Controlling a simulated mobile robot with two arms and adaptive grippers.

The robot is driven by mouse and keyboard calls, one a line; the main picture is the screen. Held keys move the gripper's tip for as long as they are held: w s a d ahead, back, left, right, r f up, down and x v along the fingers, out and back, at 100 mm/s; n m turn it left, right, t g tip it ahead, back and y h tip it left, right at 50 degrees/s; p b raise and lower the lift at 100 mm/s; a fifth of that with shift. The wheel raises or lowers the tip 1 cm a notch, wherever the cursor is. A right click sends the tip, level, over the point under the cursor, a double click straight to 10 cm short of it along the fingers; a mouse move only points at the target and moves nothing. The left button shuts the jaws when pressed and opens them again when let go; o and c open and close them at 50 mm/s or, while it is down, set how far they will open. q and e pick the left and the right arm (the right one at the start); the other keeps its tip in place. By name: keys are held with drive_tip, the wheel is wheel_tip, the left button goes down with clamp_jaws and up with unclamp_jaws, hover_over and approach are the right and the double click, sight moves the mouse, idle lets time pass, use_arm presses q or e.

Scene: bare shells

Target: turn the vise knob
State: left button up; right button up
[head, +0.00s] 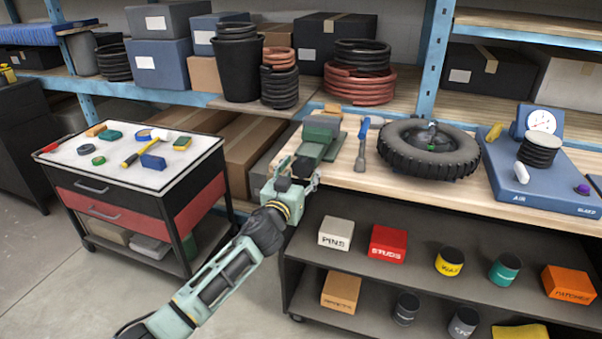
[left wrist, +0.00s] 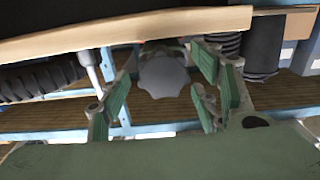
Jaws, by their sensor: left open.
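The vise (head: 320,133) is a green-grey block at the left end of the wooden workbench top (head: 345,172). Its knob (left wrist: 163,76) is a grey lobed disc seen face-on in the left wrist view, below the edge of the bench top. In the head view the knob is hidden by my gripper. My left gripper (head: 305,178) is at the front of the vise. In the left wrist view its green-padded fingers (left wrist: 160,95) are spread apart, one on each side of the knob, with gaps between pads and knob. My right gripper is not in view.
On the bench, a tire (head: 428,148) and a blue gauge box (head: 545,185) stand right of a blue-handled tool (head: 362,142). Shelves below hold boxes and cans, such as a red box (head: 388,243). A tool cart (head: 135,165) stands left. Bare floor shows between.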

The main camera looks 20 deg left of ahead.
use_arm(q)
drive_tip(key=shift+w, duration=0.2)
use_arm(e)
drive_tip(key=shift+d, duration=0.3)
use_arm(q)
drive_tip(key=c, duration=1)
drive_tip(key=shift+c, duration=0.2)
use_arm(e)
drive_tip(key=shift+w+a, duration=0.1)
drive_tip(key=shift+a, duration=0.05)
use_arm(q)
drive_tip(key=shift+m, duration=0.3)
drive_tip(key=shift+c, duration=0.2)
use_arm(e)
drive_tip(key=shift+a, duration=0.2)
